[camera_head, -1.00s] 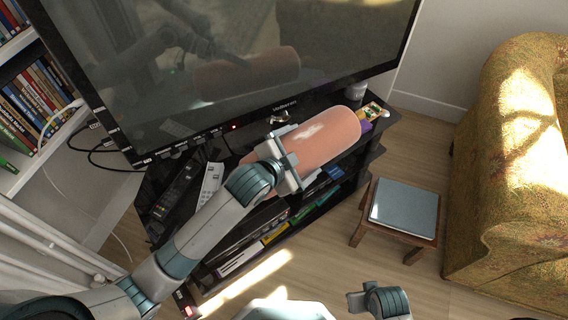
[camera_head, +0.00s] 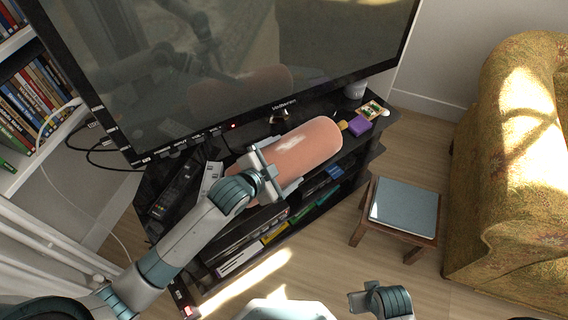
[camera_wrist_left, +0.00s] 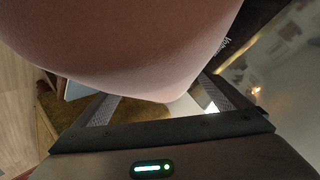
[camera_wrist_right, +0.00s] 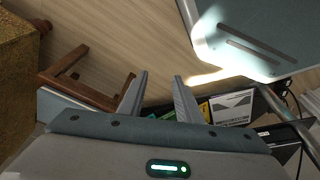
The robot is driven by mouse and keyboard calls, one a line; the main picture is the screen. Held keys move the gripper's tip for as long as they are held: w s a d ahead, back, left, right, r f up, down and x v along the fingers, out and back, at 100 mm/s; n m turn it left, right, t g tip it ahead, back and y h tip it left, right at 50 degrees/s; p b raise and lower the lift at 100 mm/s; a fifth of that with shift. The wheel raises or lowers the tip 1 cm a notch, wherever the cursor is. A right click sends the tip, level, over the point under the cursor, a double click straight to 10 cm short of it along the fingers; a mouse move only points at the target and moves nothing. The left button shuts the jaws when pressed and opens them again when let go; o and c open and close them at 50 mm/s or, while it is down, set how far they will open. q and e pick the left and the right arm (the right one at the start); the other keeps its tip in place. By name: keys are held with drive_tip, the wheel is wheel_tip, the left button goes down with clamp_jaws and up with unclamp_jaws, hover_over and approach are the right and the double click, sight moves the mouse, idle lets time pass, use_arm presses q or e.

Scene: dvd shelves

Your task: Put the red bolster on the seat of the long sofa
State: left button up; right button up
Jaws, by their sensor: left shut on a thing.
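The red bolster (camera_head: 308,146) is a salmon-coloured cylinder in front of the TV, above the black TV stand. My left gripper (camera_head: 272,172) is shut on it near its left end. The bolster (camera_wrist_left: 130,45) fills the upper part of the left wrist view, between the fingers. My right gripper (camera_wrist_right: 158,95) is empty, with its fingers apart over the floor; in the head view it shows only in part at the bottom (camera_head: 375,300). A patterned yellow sofa (camera_head: 515,170) stands at the right, cut by the picture edge; its seat is not clearly seen.
The large TV (camera_head: 230,70) stands close behind the bolster. Remotes (camera_head: 180,190) and a purple box (camera_head: 359,126) lie on the stand (camera_head: 150,200). A small wooden stool (camera_head: 403,208) with a grey-blue top stands between stand and sofa. Bookshelves (camera_head: 35,110) are at the left.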

use_arm(q)
drive_tip(key=shift+f, duration=0.65)
drive_tip(key=o, duration=1.1)
drive_tip(key=shift+f, duration=0.1)
use_arm(e)
drive_tip(key=shift+r, duration=0.45)
use_arm(q)
drive_tip(key=shift+r, duration=0.2)
drive_tip(key=shift+s+a+r, duration=0.3)
drive_tip(key=shift+s+a, duration=0.05)
drive_tip(key=shift+s, duration=0.15)
drive_tip(key=p+v, duration=0.1)
drive_tip(key=v, duration=0.8)
drive_tip(key=shift+s, duration=0.1)
drive_tip(key=shift+v, duration=0.75)
use_arm(e)
drive_tip(key=x, duration=0.3)
drive_tip(key=shift+s, duration=0.2)
